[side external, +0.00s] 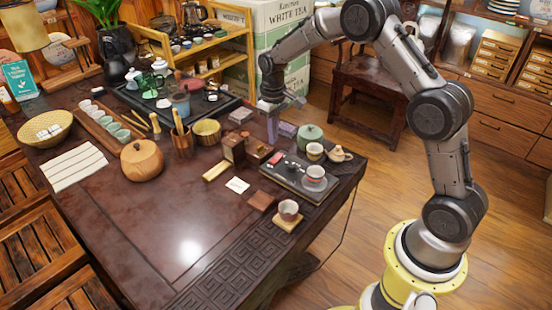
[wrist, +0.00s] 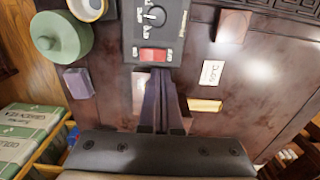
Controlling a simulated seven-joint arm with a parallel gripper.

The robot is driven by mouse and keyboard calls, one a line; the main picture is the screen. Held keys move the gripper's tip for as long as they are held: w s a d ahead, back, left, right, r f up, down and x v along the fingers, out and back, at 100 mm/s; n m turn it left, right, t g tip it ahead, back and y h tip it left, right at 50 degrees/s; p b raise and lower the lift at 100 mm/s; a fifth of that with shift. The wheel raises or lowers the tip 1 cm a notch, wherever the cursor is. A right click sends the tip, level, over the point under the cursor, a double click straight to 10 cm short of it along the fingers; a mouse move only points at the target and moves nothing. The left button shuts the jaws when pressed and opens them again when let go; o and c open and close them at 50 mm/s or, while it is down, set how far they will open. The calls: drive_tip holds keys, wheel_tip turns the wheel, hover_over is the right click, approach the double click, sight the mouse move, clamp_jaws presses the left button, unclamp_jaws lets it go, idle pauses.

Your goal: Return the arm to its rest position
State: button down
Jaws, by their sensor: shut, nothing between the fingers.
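My gripper (side external: 272,135) hangs over the right part of the dark wooden table (side external: 150,230), with its fingers pointing down. In the wrist view its two fingers (wrist: 160,78) are together with nothing between them. The fingertips appear near the end of a dark device (wrist: 140,40) with a knob and a red switch. The device also shows in the side view (side external: 285,180), with cups on it. My arm reaches in from the right, bent high over the table edge. Whether the fingertips touch anything cannot be told.
Near my gripper are a small purple box (wrist: 78,82), a green lidded pot (side external: 309,134), a white card (side external: 237,185), a gold bar (side external: 216,171) and wooden boxes (side external: 233,148). A shelf (side external: 215,45) and tea cartons (side external: 284,25) stand behind. The table's front middle is clear.

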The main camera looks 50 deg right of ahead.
drive_tip(key=s+a+r+t, duration=0.25)
drive_tip(key=s+r, duration=0.25)
drive_tip(key=r, duration=0.6)
drive_tip(key=s+a+r+t, duration=0.25)
drive_tip(key=s+r, duration=0.25)
drive_tip(key=r, duration=0.6)
drive_tip(key=s+a+r+t, duration=0.1)
drive_tip(key=s+r, duration=0.1)
drive_tip(key=s, duration=0.5)
drive_tip(key=s+a+r, duration=0.1)
drive_tip(key=s+a, duration=0.1)
drive_tip(key=s, duration=0.4)
drive_tip(key=s+f, duration=0.6)
drive_tip(key=s, duration=0.3)
drive_tip(key=shift+a, duration=0.2)
